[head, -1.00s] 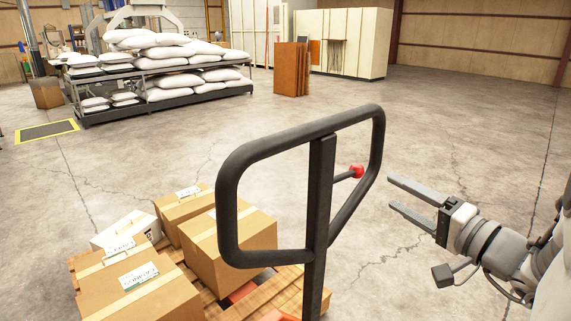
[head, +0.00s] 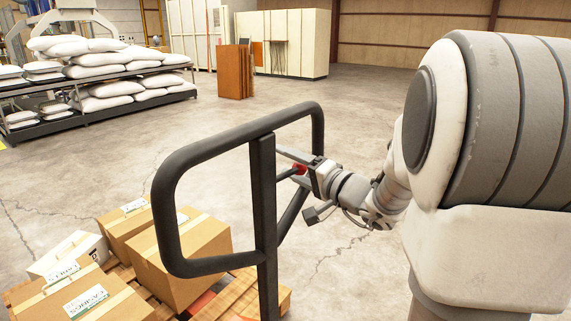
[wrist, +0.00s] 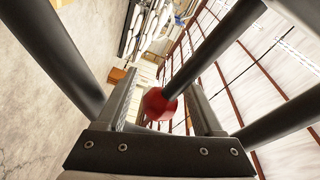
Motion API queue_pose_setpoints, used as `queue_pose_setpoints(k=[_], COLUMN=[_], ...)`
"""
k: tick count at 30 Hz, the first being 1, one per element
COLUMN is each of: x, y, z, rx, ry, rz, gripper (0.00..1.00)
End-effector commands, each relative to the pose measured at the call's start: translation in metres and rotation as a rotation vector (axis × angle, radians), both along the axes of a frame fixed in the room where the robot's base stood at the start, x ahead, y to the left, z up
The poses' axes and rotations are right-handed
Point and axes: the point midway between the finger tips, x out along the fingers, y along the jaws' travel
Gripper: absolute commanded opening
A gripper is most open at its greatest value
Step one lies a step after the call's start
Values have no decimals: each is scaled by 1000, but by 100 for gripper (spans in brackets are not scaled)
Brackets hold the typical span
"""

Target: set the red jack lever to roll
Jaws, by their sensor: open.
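The red jack lever's knob (head: 300,169) sits on a thin dark rod at the right side of the black jack handle's (head: 263,215) centre post. In the wrist view the red knob (wrist: 160,104) lies between my two fingers. My gripper (head: 296,161) is open, with its fingers on either side of the knob and reaching toward the post. A gap shows between the knob and the right finger; contact on the left side is hard to tell. In the head view my fingers are partly hidden behind the handle.
Cardboard boxes (head: 181,246) stand on a wooden pallet (head: 240,296) at the lower left. Racks of white sacks (head: 105,75) and brown panels (head: 235,70) stand farther back. The handle loop surrounds the lever closely. Concrete floor (head: 350,105) lies clear behind.

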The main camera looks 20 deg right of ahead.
Motion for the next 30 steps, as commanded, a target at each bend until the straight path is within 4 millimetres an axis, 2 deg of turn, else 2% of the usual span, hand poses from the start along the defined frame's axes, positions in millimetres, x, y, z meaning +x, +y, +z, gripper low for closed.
queue_pose_setpoints(k=[4, 15, 30], x=[0, -1, -1], y=[0, 0, 0], z=[0, 0, 0], rx=[0, 0, 0], ry=[0, 0, 0], rz=[0, 0, 0], gripper=[67, 0, 0])
